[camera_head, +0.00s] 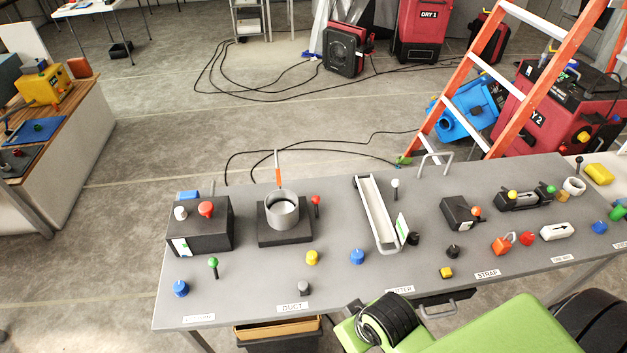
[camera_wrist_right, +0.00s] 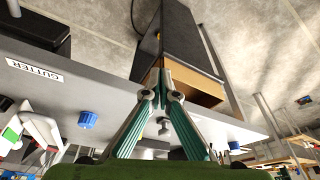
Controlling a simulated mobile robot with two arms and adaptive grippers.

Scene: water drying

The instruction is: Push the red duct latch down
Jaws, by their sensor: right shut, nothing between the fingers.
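The duct station stands left of the middle of the grey table in the head view. It has a grey metal ring (camera_head: 283,211) on a dark square block (camera_head: 284,237). A red-knobbed latch (camera_head: 316,202) stands upright at the ring's right side. An orange upright piece (camera_head: 278,178) rises behind the ring. The latch cannot be made out in the right wrist view. My right gripper (camera_wrist_right: 162,72) shows only in the wrist view, near the table's edge; its teal fingers are shut and empty, away from the latch. My left gripper is not in view.
A yellow knob (camera_head: 312,257), a blue knob (camera_head: 357,256) and a grey knob (camera_head: 304,287) stand in front of the duct. A dark box (camera_head: 206,232) is to its left, a gutter channel (camera_head: 377,214) to its right. My green arm is at the bottom right.

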